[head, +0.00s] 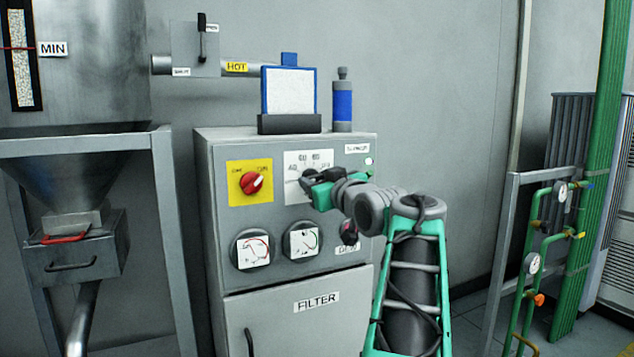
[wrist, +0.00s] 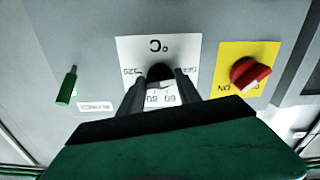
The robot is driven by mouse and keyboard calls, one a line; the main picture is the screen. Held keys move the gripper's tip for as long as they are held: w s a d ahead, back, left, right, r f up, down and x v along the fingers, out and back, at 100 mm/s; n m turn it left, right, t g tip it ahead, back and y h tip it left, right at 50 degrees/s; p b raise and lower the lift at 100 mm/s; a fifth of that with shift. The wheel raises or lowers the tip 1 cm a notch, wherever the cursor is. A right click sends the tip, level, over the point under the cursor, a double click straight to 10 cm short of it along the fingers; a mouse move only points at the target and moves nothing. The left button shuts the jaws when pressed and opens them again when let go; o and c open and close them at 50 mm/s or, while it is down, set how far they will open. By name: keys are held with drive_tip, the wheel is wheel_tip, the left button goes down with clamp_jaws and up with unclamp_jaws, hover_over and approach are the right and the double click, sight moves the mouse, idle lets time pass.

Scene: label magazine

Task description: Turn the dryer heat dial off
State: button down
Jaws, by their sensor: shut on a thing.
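The heat dial is a black knob (wrist: 160,71) on a white plate marked °C (wrist: 153,48) on the grey dryer panel. My gripper (wrist: 160,82) is shut on the dial, with one dark fingertip on each side of it. The wrist view shows the panel upside down. In the head view my gripper (head: 311,186) reaches the white scale plate (head: 296,161) from the lower right and covers part of it. Numbers such as 60 and 80 show on the scale. The dial's pointer is hidden between the fingers, so its setting cannot be read.
A red rotary switch (head: 251,183) on a yellow plate sits left of the dial. Two round gauges (head: 253,249) are below, and a small dark knob (head: 349,232) is lower right. A hopper (head: 75,170) stands left; green pipes (head: 545,240) stand right.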

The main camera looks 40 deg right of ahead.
drive_tip(key=c, duration=0.8)
unclamp_jaws()
drive_tip(key=shift+c, duration=0.2)
drive_tip(key=v, duration=0.7)
drive_tip(key=shift+s, duration=0.4)
drive_tip(key=shift+a, duration=0.15)
